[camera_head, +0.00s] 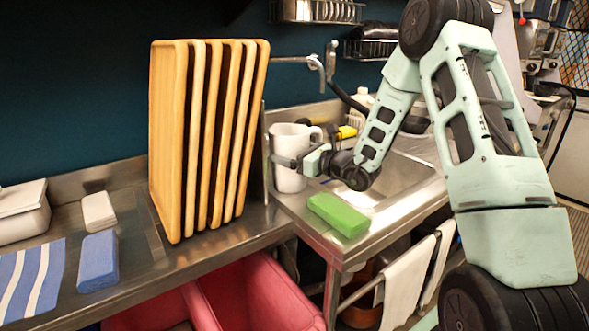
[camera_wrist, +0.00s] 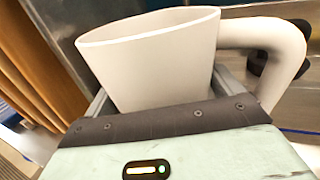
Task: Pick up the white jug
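The white jug (camera_head: 289,179) stands upright on the steel counter beside the sink in the head view. My gripper (camera_head: 283,161) reaches it from the right, at about mid-height of its body. In the wrist view the jug (camera_wrist: 155,62) fills the space in front of the palm, its rim toward the top and its handle (camera_wrist: 285,45) to the right. My gripper (camera_wrist: 165,88) has its fingers spread wide, one on each side of the jug body. Small gaps seem to show beside the fingers near the palm. The fingertips are hidden behind the jug.
A rack of upright wooden boards (camera_head: 205,140) stands just left of the jug. A green sponge (camera_head: 338,214) lies in front of it, near the counter edge. The sink (camera_head: 405,175) and a tap (camera_head: 330,62) are to the right and behind. Red bins (camera_head: 262,295) sit below.

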